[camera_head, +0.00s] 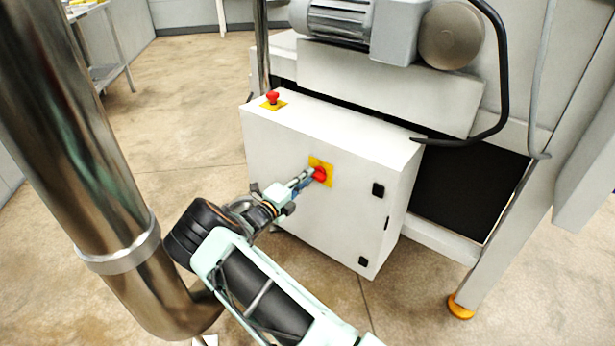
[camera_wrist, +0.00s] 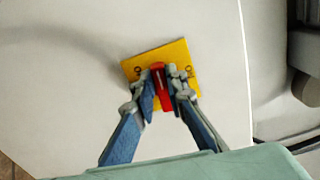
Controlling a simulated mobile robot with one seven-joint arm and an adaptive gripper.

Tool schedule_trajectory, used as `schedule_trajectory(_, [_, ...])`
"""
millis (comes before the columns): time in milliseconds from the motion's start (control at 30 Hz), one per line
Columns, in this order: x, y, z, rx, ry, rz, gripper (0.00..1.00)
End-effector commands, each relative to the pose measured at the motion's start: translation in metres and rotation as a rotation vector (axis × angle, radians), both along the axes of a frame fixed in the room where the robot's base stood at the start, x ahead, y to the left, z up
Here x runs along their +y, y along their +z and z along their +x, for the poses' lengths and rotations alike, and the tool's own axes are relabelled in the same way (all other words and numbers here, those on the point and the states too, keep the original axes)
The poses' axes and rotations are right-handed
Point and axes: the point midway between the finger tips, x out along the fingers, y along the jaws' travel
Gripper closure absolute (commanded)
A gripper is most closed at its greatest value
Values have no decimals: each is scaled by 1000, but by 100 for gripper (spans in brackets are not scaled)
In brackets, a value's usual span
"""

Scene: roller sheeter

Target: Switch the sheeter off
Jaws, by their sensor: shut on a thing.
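The sheeter's white control box (camera_head: 290,220) has a red rotary switch (camera_head: 320,173) on a yellow plate (camera_head: 328,166) on its front face. My gripper (camera_head: 312,178) reaches the switch from the lower left. In the wrist view the fingers (camera_wrist: 164,86) are closed on both sides of the red switch handle (camera_wrist: 158,72), over the yellow plate (camera_wrist: 150,56). The handle runs close to upright in that view, while the plate looks slightly tilted. The fingers hide part of the handle and plate.
A red mushroom button (camera_head: 272,97) sits on a yellow plate on top of the box. A motor (camera_head: 340,20) and a black cable (camera_head: 500,90) are above and to the right. Open floor (camera_head: 190,120) lies left of the box.

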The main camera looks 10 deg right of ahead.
Motion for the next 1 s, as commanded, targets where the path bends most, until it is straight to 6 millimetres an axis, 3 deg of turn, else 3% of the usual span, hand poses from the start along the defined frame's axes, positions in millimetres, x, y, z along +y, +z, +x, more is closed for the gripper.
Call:
schedule_trajectory(767, [-1,-4,-1,78,-3,-75,100])
schedule_trajectory(800, [-1,-4,-1,78,-3,-75,86])
schedule_trajectory(933, [-1,-3,-1,77,-2,-74,71])
schedule_trajectory(1000, [0,-3,-1,76,-2,-75,70])
